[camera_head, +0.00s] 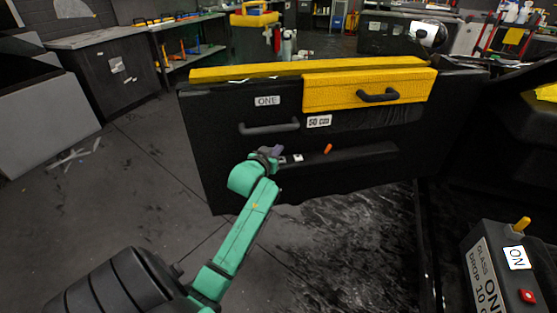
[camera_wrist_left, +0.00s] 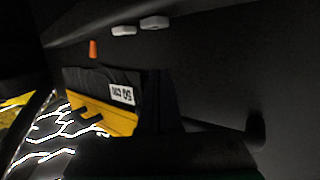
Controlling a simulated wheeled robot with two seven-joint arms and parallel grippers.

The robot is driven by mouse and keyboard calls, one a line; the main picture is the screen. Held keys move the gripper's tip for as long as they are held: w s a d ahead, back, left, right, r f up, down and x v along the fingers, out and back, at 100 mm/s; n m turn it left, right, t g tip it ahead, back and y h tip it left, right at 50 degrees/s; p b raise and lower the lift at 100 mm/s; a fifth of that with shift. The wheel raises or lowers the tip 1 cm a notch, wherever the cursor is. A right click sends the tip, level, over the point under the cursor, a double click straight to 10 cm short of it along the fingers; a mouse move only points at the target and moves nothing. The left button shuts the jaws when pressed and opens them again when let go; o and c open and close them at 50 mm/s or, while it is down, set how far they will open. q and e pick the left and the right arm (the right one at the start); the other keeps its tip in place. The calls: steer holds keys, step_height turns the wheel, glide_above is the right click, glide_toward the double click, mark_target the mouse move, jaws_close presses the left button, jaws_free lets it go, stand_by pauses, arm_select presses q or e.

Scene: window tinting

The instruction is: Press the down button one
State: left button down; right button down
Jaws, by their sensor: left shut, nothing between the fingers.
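A black door panel (camera_head: 225,155) with yellow trim carries a "ONE" label (camera_head: 267,100). Low on it is a dark armrest ledge (camera_head: 350,160) with two small pale buttons, one left (camera_head: 282,160) and one right (camera_head: 298,157). I cannot tell which is the down button. Both pale buttons also show at the top of the left wrist view (camera_wrist_left: 123,30) (camera_wrist_left: 154,22). My left gripper (camera_head: 276,152), on a green arm, is shut and empty, close beside the left button. Contact cannot be made out. In the left wrist view, the dark fingers (camera_wrist_left: 160,105) sit apart from the buttons in the picture. My right gripper is not in view.
An orange lever (camera_head: 327,148) stands right of the buttons. A dark pull handle (camera_head: 268,128) and a "50 CTU" label (camera_head: 319,121) are above the ledge. A control box (camera_head: 495,270) with a red button and yellow lever stands at lower right. Open floor lies at left.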

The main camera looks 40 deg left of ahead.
arm_select(q)
steer(key=f, duration=0.1)
steer(key=w+f, duration=0.1)
steer(key=f, duration=0.1)
steer(key=shift+w+a+f+b, duration=0.2)
steer(key=shift+a+f+b, duration=0.1)
steer(key=shift+f, duration=0.1)
steer(key=shift+d+f, duration=0.1)
steer(key=shift+f, duration=0.2)
steer(key=shift+s+f, duration=0.15)
steer(key=shift+f, duration=0.9)
step_height(320, 180, up, 6)
steer(key=p, duration=0.5)
steer(key=shift+f, duration=0.2)
steer(key=v, duration=0.9)
steer(key=shift+s+d+f, duration=0.2)
steer(key=shift+s+f, duration=0.05)
steer(key=shift+s, duration=0.15)
